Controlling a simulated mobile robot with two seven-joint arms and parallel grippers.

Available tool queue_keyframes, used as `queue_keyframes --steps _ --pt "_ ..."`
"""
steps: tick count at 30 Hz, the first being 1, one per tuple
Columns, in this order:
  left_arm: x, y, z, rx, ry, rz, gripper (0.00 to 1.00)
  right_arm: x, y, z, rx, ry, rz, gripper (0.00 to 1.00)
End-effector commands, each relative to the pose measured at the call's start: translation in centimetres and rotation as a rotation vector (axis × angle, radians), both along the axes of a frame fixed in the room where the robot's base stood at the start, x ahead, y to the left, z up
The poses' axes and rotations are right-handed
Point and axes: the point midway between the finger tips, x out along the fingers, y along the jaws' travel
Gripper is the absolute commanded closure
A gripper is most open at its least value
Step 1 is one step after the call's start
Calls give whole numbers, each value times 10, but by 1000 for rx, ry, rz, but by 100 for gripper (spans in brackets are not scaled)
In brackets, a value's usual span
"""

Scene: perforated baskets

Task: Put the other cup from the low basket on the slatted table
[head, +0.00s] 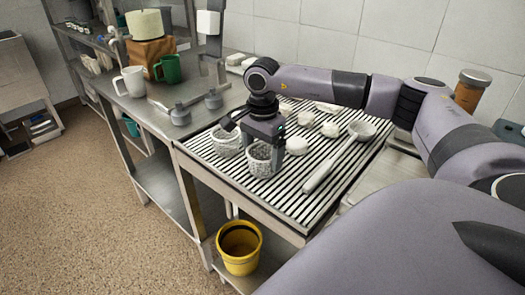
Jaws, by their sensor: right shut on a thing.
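The slatted table (225,178) stands in the middle of the head view. Two whitish perforated baskets stand on its left part, a back one (226,146) and a front one (259,168). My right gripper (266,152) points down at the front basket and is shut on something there. Its fingers hide whether that is the basket's rim or a cup in it. Several small white round pieces, possibly cups, lie on the slats to the right, one (297,146) close beside the gripper. My left gripper is not in view.
A white ladle-like utensil (335,166) lies across the slats. A steel side table (149,115) at the left holds a white mug (131,82) and a green mug (169,69). A yellow bucket (240,262) stands low under the slatted table. The front slats are clear.

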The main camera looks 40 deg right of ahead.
Motion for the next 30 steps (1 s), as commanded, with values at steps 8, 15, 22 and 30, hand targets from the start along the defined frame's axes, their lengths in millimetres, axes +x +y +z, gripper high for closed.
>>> queue_keyframes --steps 8,15,22,30 --pt "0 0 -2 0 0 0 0 0 0 -3 0 0 0 0" --pt "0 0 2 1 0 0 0 0 0 4 0 -2 0 0" --pt "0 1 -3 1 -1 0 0 2 0 45 2 -7 0 0" --pt "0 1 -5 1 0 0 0 1 1 100 1 -4 1 0"
